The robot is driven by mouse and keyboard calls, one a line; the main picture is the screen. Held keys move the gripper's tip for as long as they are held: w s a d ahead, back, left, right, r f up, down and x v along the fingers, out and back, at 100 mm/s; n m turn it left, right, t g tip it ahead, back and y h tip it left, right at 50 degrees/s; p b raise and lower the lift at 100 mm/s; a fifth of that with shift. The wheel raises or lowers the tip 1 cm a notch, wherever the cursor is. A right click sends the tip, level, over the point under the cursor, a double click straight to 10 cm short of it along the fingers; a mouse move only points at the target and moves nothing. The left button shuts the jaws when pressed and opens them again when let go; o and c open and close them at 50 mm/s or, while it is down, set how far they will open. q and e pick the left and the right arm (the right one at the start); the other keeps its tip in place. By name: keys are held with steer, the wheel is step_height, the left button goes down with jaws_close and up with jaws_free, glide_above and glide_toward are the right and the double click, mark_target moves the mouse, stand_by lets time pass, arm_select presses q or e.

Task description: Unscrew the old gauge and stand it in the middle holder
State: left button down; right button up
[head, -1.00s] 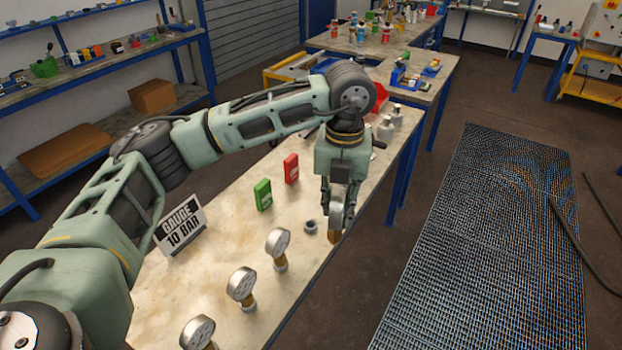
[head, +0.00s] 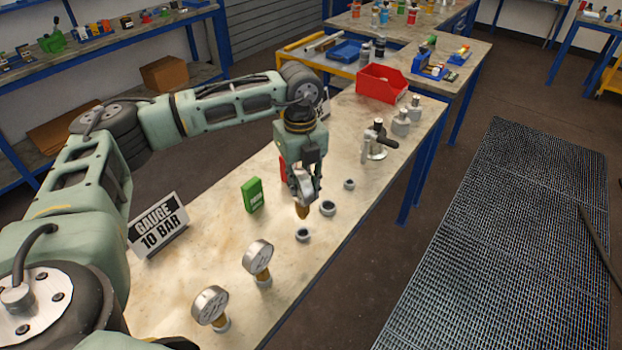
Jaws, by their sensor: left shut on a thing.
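My left gripper (head: 303,180) is shut on a gauge with a round metal dial (head: 304,187) and a brass stem (head: 303,212). The gauge is roughly upright, stem down, and appears to hang above the bench. Three small grey ring holders stand in a row: a near one (head: 303,235), a middle one (head: 327,208) and a far one (head: 349,184). All three look empty. In the picture the stem tip lies left of the middle holder and above the near one. Two other gauges (head: 258,258) (head: 210,305) stand upright in the foreground. My right gripper is out of view.
A "GAUGE 10 BAR" sign (head: 158,226) and a green box (head: 252,194) stand left of the gripper; a red box (head: 283,168) is partly hidden behind it. A valve fitting (head: 378,143), grey bottles (head: 401,122) and a red bin (head: 382,83) stand farther back.

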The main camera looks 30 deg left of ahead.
arm_select(q)
steer(key=shift+f, duration=0.2)
steer(key=shift+s+r, duration=0.1)
steer(key=shift+s, duration=0.05)
steer(key=shift+f+b, duration=0.5)
steer(key=shift+f, duration=0.1)
steer(key=shift+f+b, duration=0.65)
steer(key=shift+f, duration=0.25)
steer(key=shift+f+b, duration=0.7)
steer(key=shift+f, duration=0.35)
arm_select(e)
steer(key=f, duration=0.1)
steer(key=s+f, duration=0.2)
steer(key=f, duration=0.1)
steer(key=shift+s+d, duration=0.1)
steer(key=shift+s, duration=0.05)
arm_select(q)
steer(key=shift+f, duration=0.1)
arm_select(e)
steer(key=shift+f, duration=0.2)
